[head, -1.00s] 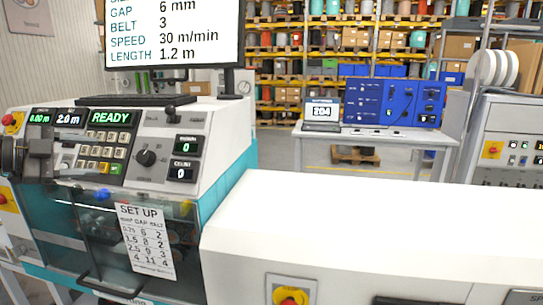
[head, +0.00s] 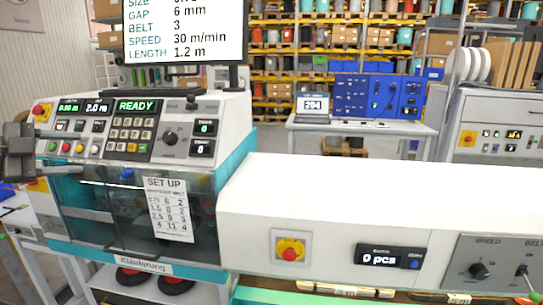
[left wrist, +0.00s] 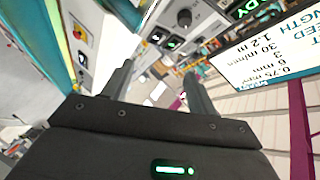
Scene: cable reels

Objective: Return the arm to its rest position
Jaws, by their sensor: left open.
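My left gripper (head: 18,152) is at the left edge of the head view, in front of the left end of the machine's control panel (head: 130,130), partly cut off by the frame. In the left wrist view its two dark fingers (left wrist: 158,85) stand apart with nothing between them. The machine's panel and the monitor (left wrist: 270,50) appear tilted beyond the fingers. My right gripper is in neither view.
The white machine (head: 340,195) fills the front, with a clear cover and set-up sheet (head: 168,208). A red stop button (head: 290,250) is on its front. The monitor (head: 182,40) stands above. A table (head: 360,128) with a laptop and blue panel stands behind.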

